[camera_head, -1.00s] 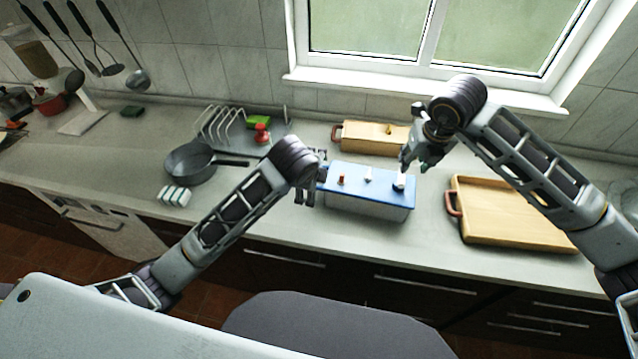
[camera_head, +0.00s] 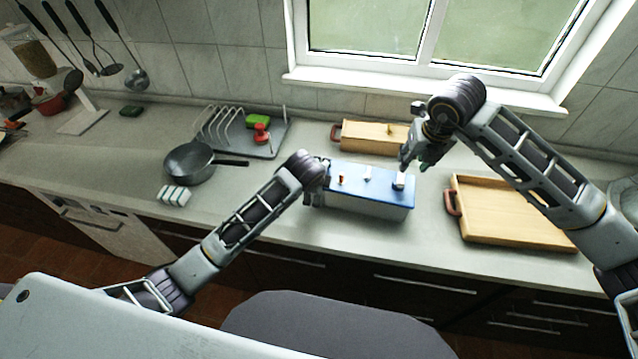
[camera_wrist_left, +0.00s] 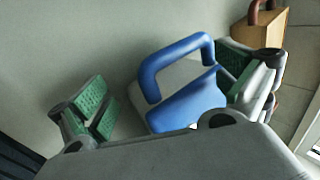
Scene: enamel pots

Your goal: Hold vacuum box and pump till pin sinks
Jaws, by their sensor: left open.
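The vacuum box (camera_head: 368,207), pale with a blue lid (camera_head: 382,186), stands on the counter in the head view. On its lid are a small red pin (camera_head: 341,180), a small white piece (camera_head: 367,173) and a white block (camera_head: 398,183) at the right end. My left gripper (camera_wrist_left: 162,66) is open around the box's blue handle (camera_wrist_left: 175,58) in the left wrist view, its green pads apart on either side. In the head view its fingers are mostly hidden at the box's left end. My right gripper (camera_head: 412,162) hangs by the white block; its finger opening is unclear.
A wooden tray (camera_head: 510,238) lies to the right and a wooden box (camera_head: 365,137) stands behind. A frying pan (camera_head: 188,163), a white-and-green striped item (camera_head: 174,195) and a rack (camera_head: 222,128) are on the left.

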